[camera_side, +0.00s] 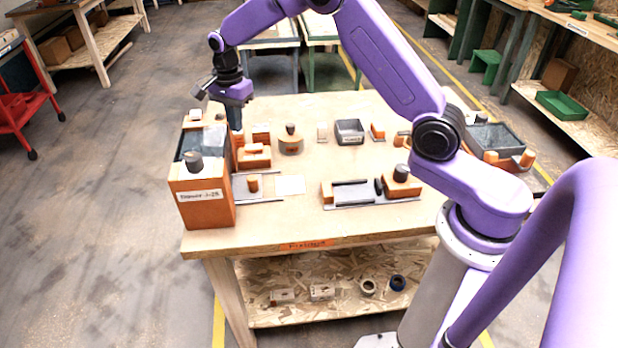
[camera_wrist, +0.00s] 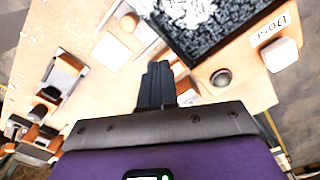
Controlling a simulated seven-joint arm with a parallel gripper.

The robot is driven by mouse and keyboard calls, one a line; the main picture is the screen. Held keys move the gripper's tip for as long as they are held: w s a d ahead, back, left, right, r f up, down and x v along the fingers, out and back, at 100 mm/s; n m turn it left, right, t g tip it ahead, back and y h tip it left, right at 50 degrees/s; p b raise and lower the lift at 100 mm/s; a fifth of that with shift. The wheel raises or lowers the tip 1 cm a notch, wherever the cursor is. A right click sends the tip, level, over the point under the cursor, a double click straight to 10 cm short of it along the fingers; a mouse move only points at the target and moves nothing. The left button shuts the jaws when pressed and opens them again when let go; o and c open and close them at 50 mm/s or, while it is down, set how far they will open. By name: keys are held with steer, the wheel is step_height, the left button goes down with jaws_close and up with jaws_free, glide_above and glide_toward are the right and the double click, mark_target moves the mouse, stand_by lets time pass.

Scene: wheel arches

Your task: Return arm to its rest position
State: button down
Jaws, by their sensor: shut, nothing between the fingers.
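My gripper (camera_side: 236,122) is at the left part of the wooden table (camera_side: 300,224) in the side view, pointing down with its fingertips near the tall orange box. In the wrist view my gripper (camera_wrist: 157,70) shows dark fingers pressed together with nothing between them. The purple arm is bent over the table from its base at the right. The tall orange box (camera_side: 203,205) has a dark top tray and a label on its front. In the wrist view a dark tray with pale grainy content (camera_wrist: 205,45) lies just beyond the fingers. Whether the fingertips touch anything is unclear.
Orange and grey fixtures stand on the table, including a long one (camera_side: 355,193) at the front and a grey bin (camera_side: 349,131) at the back. A dark-topped unit (camera_side: 495,138) stands at the right. Bare tabletop lies in the middle. A red cart (camera_side: 15,108) is at the far left.

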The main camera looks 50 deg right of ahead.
steer(key=s+a+r+n, duration=0.3)
steer(key=s+n, duration=0.2)
steer(key=s, duration=0.2)
steer(key=s+a+r+n, duration=0.2)
steer(key=s+n, duration=0.2)
steer(key=s, duration=0.2)
steer(key=s+a+r+n, duration=0.3)
steer(key=s+n, duration=0.2)
steer(key=s, duration=0.2)
steer(key=s+d+n, duration=0.3)
steer(key=s+n, duration=0.4)
steer(key=s, duration=0.4)
steer(key=s+d+n, duration=0.4)
steer(key=s+n, duration=0.3)
steer(key=s, duration=0.4)
steer(key=shift+d+f, duration=0.2)
steer(key=shift+f, duration=0.15)
